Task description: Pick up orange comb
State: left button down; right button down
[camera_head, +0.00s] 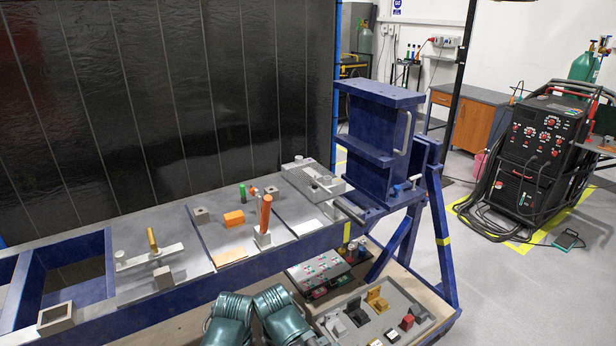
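No piece shows clear comb teeth at this size, so I cannot tell which one is the orange comb. A small orange block (234,218) lies on the grey bench plate. A flat orange piece (231,256) lies at the plate's front edge. An orange upright cylinder (266,212) stands on a pale block to the right. A yellow-orange piece (378,300) sits in the grey foam tray (345,305) at the lower right. Two teal arm links of mine show at the bottom edge; neither gripper's fingers are in view.
The blue rotary jig frame (377,150) rises at the bench's right end. A clamp bar with a yellow handle (152,240) stands on the left plate. A box with red and green parts (318,270) lies behind the tray. Open floor lies at right, before the welding machine (540,150).

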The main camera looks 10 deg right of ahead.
aim_at(232, 221)
jog(key=i+l+u, duration=0.1)
jog(key=i+l, duration=0.25)
jog(key=l, duration=0.3)
jog(key=i+l+u, duration=0.15)
jog(key=l, duration=0.2)
